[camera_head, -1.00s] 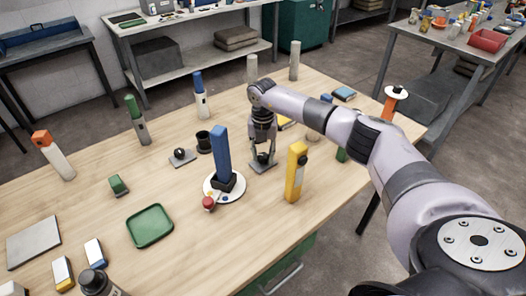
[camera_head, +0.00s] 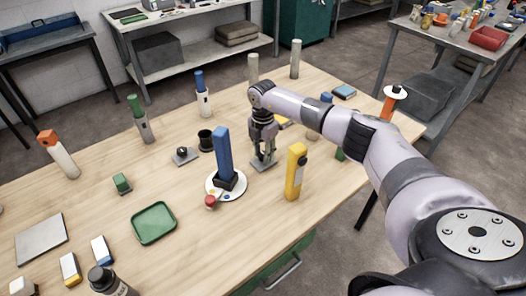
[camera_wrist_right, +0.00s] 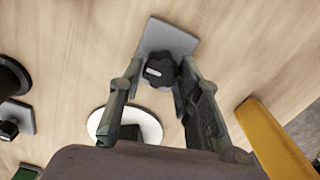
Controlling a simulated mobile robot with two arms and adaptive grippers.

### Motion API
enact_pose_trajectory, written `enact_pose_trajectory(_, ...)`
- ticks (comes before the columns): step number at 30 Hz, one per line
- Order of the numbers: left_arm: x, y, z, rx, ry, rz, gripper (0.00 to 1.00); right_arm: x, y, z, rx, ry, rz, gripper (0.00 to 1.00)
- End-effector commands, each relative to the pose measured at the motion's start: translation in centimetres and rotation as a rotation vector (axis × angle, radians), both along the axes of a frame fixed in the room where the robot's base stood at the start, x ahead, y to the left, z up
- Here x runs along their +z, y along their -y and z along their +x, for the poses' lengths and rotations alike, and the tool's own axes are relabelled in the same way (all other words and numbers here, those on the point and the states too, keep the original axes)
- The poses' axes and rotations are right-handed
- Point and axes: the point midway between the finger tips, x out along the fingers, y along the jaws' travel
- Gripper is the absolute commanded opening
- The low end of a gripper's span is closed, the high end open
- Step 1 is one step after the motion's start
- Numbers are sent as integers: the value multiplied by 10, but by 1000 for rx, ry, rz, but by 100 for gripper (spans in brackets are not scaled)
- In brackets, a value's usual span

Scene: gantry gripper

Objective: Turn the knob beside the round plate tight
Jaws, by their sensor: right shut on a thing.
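The knob (camera_wrist_right: 160,69) is black with a pale mark on top, and stands on a grey square base (camera_wrist_right: 167,36). My right gripper (camera_wrist_right: 157,88) is shut on this knob, one finger on each side of it. In the head view the same gripper (camera_head: 264,152) points down over the base (camera_head: 265,164), and its fingers mostly hide the knob. The white round plate (camera_head: 237,191) lies just left of and in front of the base. My left gripper is not in view.
A yellow post (camera_head: 295,172) stands close on the right of the gripper. A black cup (camera_head: 206,141) and another black knob (camera_head: 182,151) on a grey base are to the left. A green tray (camera_head: 153,223) lies in front left. Bare wood separates these things.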

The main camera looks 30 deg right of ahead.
Motion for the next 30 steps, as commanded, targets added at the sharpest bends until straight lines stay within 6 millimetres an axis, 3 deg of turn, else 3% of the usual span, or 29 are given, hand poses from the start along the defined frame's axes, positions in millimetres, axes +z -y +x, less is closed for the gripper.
enact_pose_trajectory(13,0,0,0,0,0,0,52,1,0,1,-11,3,0,3)
enact_pose_trajectory(14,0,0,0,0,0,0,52,1,0,1,-11,3,0,32)
enact_pose_trajectory(22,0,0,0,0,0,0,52,0,0,1,-9,1,0,50)
enact_pose_trajectory(30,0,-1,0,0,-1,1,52,0,0,0,-9,1,0,51)
